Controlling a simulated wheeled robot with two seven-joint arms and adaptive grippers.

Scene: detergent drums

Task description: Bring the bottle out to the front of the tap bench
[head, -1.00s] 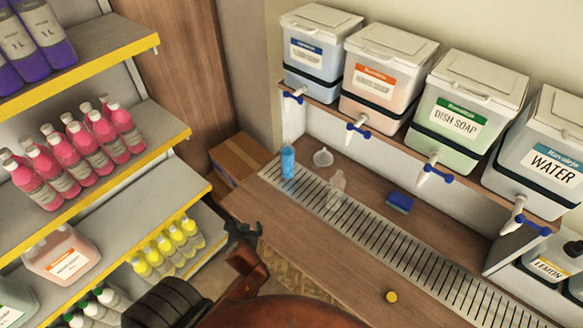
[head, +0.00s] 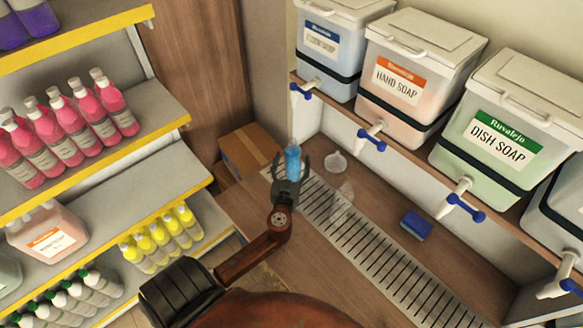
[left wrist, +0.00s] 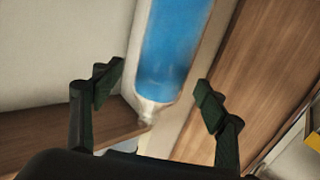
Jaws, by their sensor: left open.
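A blue-filled bottle (head: 293,160) stands at the back left end of the tap bench (head: 335,262), by the drain grille. My left gripper (head: 291,170) is open, with its fingers spread on either side of the bottle in the head view. In the left wrist view the clear bottle with blue liquid (left wrist: 172,50) lies between the two open fingers (left wrist: 160,85), with gaps showing on both sides. The gripper hides the bottle's lower part in the head view. My right gripper is not in view.
A clear empty bottle (head: 342,198) and a clear funnel (head: 336,162) are close to the right. A blue sponge (head: 416,225) lies farther right. Tapped drums, including dish soap (head: 490,140), stand above the bench. Shelves of bottles (head: 75,130) are on the left; a cardboard box (head: 250,148) is behind.

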